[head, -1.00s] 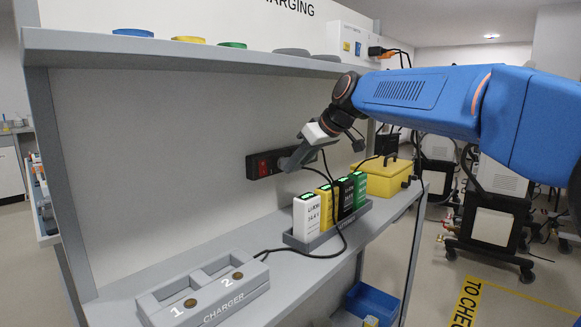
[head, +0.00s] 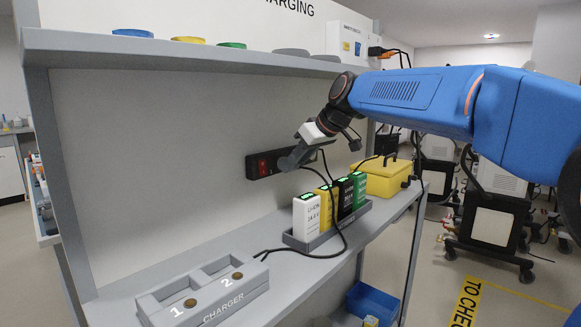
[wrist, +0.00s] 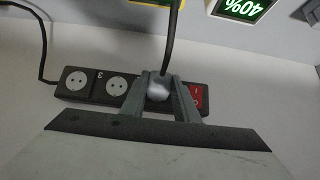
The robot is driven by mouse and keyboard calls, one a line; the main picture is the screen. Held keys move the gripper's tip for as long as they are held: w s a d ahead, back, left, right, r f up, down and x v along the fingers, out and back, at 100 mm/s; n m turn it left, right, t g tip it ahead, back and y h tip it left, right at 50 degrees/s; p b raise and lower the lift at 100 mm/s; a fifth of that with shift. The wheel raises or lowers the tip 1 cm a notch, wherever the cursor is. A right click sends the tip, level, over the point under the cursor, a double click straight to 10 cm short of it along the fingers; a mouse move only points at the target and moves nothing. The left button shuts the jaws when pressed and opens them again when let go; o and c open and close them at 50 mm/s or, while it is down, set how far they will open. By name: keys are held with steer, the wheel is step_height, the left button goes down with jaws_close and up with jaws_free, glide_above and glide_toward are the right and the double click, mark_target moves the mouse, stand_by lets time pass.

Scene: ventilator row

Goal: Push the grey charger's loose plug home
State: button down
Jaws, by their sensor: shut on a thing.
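The grey charger (head: 222,307) sits at the front left of the shelf, its bays 1 and 2 empty. My gripper (head: 287,163) is at the black power strip (head: 253,168) on the back panel. In the wrist view my gripper (wrist: 160,95) is shut on a grey plug (wrist: 158,88), with a dark cable leading away from it. The plug is at the strip (wrist: 76,84), beside the red switch (wrist: 197,97). How deep it sits in its socket is hidden.
A dark grey holder (head: 300,243) with several upright batteries stands mid-shelf, below my gripper. A yellow case (head: 385,180) is at the right. An upper shelf (head: 90,42) overhangs the strip. Two bare sockets (wrist: 117,86) show on the strip.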

steer(key=c, duration=1.3)
jaws_free()
steer(key=v, duration=1.6)
steer(key=s+d+f+m+h, duration=0.2)
steer(key=s+d+f+m, duration=0.1)
steer(key=s+d+f, duration=0.5)
steer(key=s+d+f+m+h, duration=0.2)
steer(key=s+d+f+m, duration=0.2)
steer(key=s+d+f, duration=0.4)
steer(key=s+d+f+m+h, duration=0.2)
steer(key=s+d+f, duration=0.6)
steer(key=s+f, duration=0.9)
step_height(320, 180, down, 7)
steer(key=shift+s+d+r+m+h, duration=0.15)
steer(key=shift+s+d+m+h, duration=0.25)
steer(key=shift+m, duration=0.3)
